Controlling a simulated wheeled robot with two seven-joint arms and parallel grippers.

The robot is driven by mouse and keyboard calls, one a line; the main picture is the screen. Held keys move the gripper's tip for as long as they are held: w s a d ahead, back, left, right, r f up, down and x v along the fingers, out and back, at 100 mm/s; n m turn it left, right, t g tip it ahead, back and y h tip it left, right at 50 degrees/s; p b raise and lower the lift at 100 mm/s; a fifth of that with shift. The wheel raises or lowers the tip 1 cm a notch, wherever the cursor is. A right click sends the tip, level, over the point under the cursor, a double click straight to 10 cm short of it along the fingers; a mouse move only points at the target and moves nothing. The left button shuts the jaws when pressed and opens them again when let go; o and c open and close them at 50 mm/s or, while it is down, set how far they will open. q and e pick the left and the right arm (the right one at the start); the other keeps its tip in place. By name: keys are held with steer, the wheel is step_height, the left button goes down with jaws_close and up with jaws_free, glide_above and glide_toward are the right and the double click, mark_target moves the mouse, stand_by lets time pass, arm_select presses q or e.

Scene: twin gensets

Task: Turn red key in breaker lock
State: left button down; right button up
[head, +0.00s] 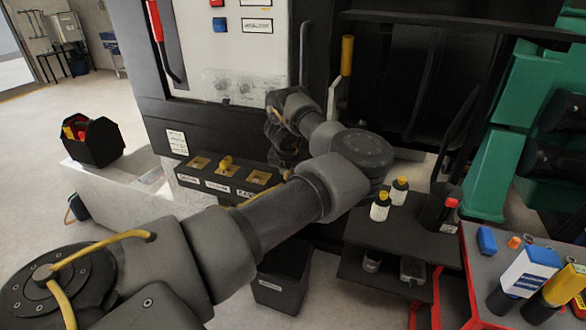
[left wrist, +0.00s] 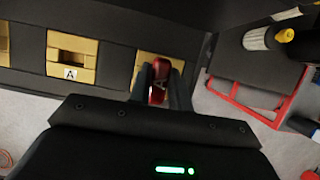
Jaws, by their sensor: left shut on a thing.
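My left gripper (left wrist: 165,80) is shut on a red key (left wrist: 157,95), which shows between its dark fingers in the left wrist view. The fingers are over the lower edge of the rightmost brass lock plate (left wrist: 146,62). They hide whether the key sits in the slot and how far it is turned. My right gripper is not in view.
A white-faced black cabinet (head: 228,60) rises behind the panel, with a yellow-tipped lever (head: 347,56). Small bottles (head: 380,206) stand on a dark shelf right of my arm. A black bin (head: 282,283) is below. A red-edged bench (head: 478,265) is at right.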

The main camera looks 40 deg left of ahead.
arm_select(q)
steer(key=shift+m, duration=0.4)
steer(key=c, duration=1.2)
jaws_free()
step_height(320, 180, up, 8)
steer(key=p, duration=0.6)
steer(key=shift+f, duration=0.25)
